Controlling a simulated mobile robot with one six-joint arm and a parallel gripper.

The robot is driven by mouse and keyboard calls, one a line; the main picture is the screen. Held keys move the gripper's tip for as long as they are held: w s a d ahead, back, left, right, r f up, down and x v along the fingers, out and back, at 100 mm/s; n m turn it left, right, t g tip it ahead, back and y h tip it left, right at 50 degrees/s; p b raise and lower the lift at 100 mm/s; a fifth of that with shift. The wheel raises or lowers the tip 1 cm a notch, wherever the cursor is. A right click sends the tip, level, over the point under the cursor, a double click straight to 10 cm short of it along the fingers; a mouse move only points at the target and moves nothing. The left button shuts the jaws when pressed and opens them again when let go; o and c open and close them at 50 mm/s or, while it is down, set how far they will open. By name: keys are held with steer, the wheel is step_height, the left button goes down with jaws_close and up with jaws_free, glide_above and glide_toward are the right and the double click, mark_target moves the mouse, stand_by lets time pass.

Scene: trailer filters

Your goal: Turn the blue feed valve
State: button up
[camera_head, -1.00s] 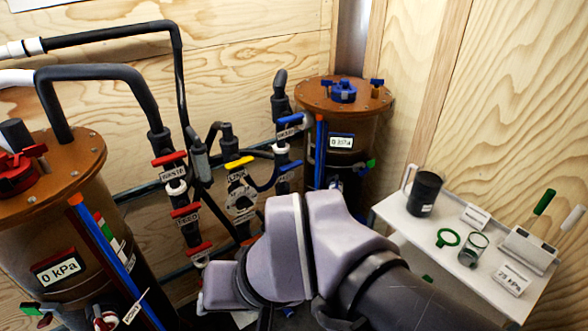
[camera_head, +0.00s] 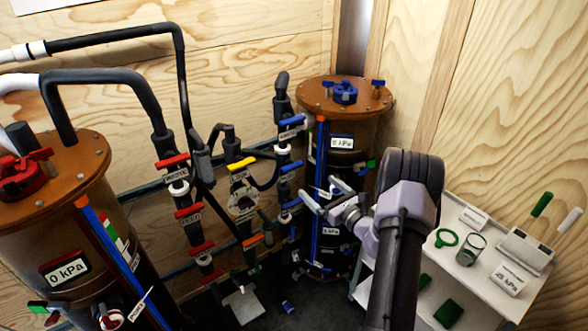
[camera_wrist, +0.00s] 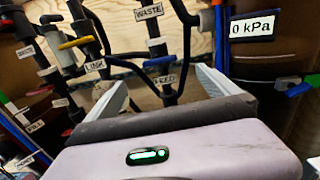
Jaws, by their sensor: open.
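A blue-handled valve (camera_head: 291,167) sits midway down the dark pipe column left of the rear brown tank in the head view. In the wrist view, its blue handle (camera_wrist: 159,61) lies crosswise above a label reading FEED, between my fingers in the picture and farther off. My gripper (camera_head: 322,192) is open and empty, right of the pipe column and in front of the rear tank. Its two pale fingers (camera_wrist: 162,82) stand wide apart in the wrist view. They do not appear to touch the valve, but the exact gap cannot be told.
Another blue handle (camera_head: 291,120) is above, by the WASTE label. A yellow-handled valve (camera_head: 240,163) and red-handled valves (camera_head: 188,210) stand to the left. The rear tank (camera_head: 345,110) has a blue upright strip close to my fingers. A white shelf (camera_head: 480,250) is at right.

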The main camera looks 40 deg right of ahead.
mark_target(295, 167)
steer(key=w+b, duration=0.2)
steer(key=w, duration=1.1)
steer(key=shift+w+d, duration=0.1)
steer(key=shift+w, duration=0.1)
steer(key=c, duration=1.3)
